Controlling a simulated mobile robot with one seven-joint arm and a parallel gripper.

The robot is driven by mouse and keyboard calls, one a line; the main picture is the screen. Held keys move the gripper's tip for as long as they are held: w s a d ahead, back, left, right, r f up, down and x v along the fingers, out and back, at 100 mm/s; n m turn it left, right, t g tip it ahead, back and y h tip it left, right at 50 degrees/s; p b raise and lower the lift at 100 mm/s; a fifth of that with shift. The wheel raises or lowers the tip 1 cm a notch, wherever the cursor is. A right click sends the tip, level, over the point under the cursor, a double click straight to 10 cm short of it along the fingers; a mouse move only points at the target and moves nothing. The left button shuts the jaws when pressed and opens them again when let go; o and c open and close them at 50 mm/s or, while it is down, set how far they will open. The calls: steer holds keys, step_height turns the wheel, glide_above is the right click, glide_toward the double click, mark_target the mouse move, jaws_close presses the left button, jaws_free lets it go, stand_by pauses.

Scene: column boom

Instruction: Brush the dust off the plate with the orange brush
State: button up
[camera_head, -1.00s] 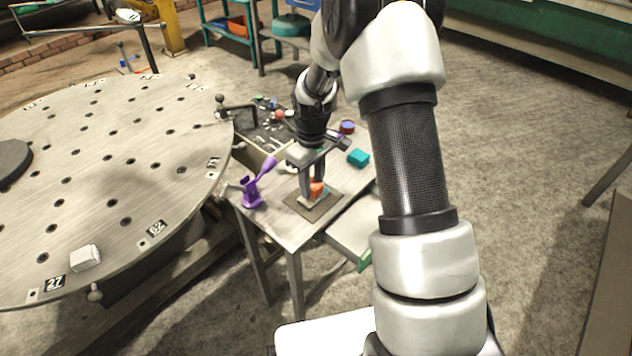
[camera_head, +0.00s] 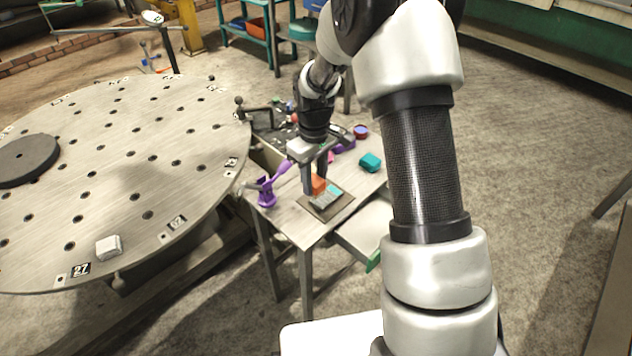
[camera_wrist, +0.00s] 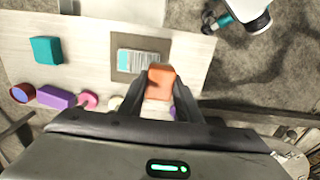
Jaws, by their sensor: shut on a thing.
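The orange brush (camera_head: 318,184) is held between the fingers of my gripper (camera_head: 315,178), over the back left part of the plate. My gripper is shut on it; the brush also shows in the wrist view (camera_wrist: 160,80) between the two fingers (camera_wrist: 158,98). The plate (camera_head: 327,213) is a flat brown square on the small table; in the wrist view its brown rim (camera_wrist: 123,70) frames a grey and teal patch (camera_wrist: 138,62). I cannot tell whether the brush touches the plate or how much of the patch is dust.
A purple holder (camera_head: 267,194) stands left of the plate. A teal block (camera_head: 370,162) and a round red and blue thing (camera_head: 361,132) lie to the right and behind. The large round table (camera_head: 130,190) borders the left. The front tabletop is clear.

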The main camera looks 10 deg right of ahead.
steer(key=shift+r+p, duration=0.65)
steer(key=shift+r, duration=0.75)
